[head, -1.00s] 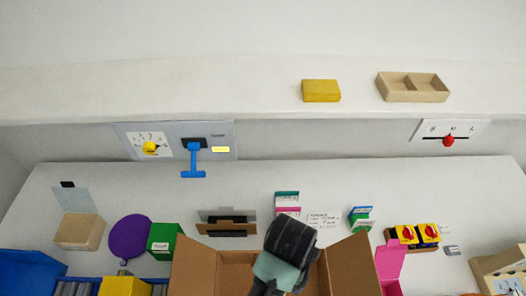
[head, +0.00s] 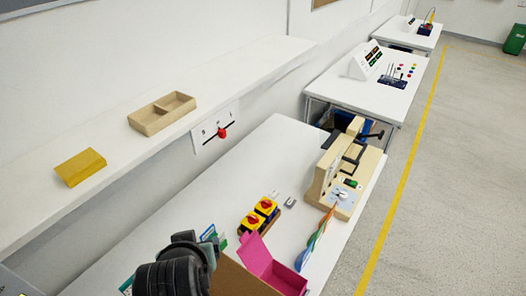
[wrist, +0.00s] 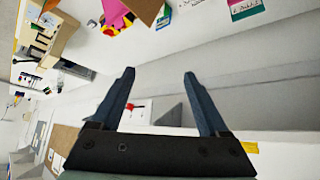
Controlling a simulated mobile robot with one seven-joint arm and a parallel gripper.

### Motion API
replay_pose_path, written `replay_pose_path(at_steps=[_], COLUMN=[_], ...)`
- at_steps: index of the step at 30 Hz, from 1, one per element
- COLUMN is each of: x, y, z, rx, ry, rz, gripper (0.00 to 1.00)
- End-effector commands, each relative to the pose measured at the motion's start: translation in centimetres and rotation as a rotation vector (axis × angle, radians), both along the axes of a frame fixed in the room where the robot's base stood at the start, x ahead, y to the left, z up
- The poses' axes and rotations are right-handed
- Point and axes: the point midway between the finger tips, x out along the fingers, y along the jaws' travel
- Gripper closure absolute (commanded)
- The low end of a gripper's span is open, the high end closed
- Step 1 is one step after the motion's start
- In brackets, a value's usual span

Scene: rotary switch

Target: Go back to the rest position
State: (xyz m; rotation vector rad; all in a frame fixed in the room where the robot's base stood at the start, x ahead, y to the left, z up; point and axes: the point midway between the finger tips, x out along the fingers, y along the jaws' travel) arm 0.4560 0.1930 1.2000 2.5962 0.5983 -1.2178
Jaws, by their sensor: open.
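My gripper (wrist: 158,76) shows in the wrist view with its two dark fingers spread apart and nothing between them. Beyond the fingers are the pale wall and shelf side. In the head view a dark part of my arm is at the bottom left, over the table edge; the fingertips cannot be made out there. A white wall panel (head: 208,128) with a red rotary knob (head: 222,132) is under the shelf, apart from my arm. A red knob (wrist: 131,107) also shows behind the left finger in the wrist view.
The shelf (head: 205,80) holds a yellow block (head: 80,167) and a wooden tray (head: 147,121). On the white table (head: 200,205) are yellow-red switches (head: 258,214), a pink box (head: 262,262), a cardboard box (head: 232,277) and a wooden fixture (head: 345,180). Open floor (head: 450,180) lies right.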

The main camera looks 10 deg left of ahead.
Motion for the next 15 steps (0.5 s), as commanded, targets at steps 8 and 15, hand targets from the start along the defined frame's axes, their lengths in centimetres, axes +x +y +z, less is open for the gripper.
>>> replay_pose_path(at_steps=[8, 15], x=[8.9, 6.4], y=[-6.2, -13.9], z=[18.5, 34.5], rx=[0.242, 0.358], ry=[-0.644, -1.201], rz=[-0.176, -0.285], gripper=[0.22, 0.22])
